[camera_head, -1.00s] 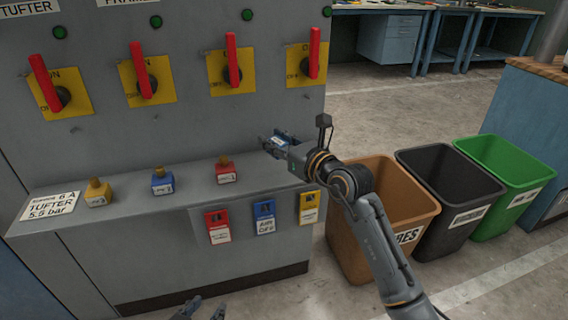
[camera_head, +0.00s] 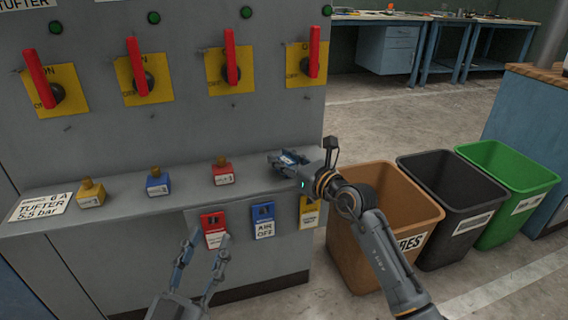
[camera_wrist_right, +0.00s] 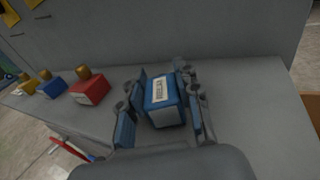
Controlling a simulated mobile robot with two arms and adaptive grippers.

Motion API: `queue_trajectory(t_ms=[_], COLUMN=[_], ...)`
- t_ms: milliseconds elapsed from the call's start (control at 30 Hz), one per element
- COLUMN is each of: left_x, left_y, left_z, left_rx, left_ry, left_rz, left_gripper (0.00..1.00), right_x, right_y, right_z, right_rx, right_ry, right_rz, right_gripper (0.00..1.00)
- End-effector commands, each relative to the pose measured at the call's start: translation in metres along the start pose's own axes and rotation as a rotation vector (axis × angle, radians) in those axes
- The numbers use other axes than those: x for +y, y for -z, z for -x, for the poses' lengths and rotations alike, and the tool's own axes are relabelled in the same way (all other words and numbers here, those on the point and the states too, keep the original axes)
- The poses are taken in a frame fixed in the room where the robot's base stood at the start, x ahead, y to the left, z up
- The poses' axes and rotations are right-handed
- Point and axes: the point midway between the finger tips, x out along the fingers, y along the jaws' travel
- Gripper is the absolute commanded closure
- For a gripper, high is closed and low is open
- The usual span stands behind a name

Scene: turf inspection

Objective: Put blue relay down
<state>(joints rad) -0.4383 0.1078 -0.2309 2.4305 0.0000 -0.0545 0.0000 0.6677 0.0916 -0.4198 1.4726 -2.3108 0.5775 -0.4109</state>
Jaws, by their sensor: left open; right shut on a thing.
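My right gripper (camera_head: 283,160) is at the right end of the grey ledge (camera_head: 120,207). In the right wrist view, my right gripper (camera_wrist_right: 160,105) is shut on the blue relay (camera_wrist_right: 163,103), a blue block with a white label on top. The relay is over or on the ledge; I cannot tell whether its underside touches. In the head view the fingers mostly hide it. My left gripper (camera_head: 203,248) is open and empty, in front of the cabinet below the ledge.
A yellow block (camera_head: 91,193), a blue block (camera_head: 157,183) and a red block (camera_head: 223,173), all brass-topped, stand left on the ledge. Red lever switches (camera_head: 231,57) are above. Brown (camera_head: 385,225), black (camera_head: 455,195) and green (camera_head: 507,180) bins stand right of the cabinet.

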Motion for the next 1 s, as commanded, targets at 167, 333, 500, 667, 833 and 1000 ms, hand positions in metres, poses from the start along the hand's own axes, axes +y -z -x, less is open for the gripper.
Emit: queue_trajectory(t_ms=[167,333,500,667,833,1000], left_x=[0.0008,0.0007,0.0009,0.001,0.0011,-0.0006], left_y=[0.0058,0.0055,0.0078,0.0076,0.0075,-0.0013], left_z=[-0.0003,-0.0003,-0.0003,-0.0003,-0.0004,-0.0003], left_rx=[0.031,0.029,0.042,0.041,0.04,-0.018], left_ry=[-0.001,-0.001,-0.002,-0.002,-0.002,0.001], left_rz=[0.001,0.001,0.001,0.001,0.002,0.0], left_gripper=[0.58,0.58,0.58,0.58,0.58,0.58], right_x=[0.0,-0.0001,0.0,-0.0001,-0.0001,-0.0007], right_y=[0.0014,0.0016,0.0041,0.004,0.0034,0.0014], right_z=[-0.0001,0.0,-0.0002,-0.0001,-0.0001,0.0068], right_rx=[-0.001,-0.001,0.0,0.0,0.0,0.001], right_ry=[0.0,0.0,0.0,0.0,0.0,0.002], right_rz=[0.001,0.0,0.0,0.0,0.0,-0.001], right_gripper=[0.99,0.99,0.53,0.45,0.45,0.45])
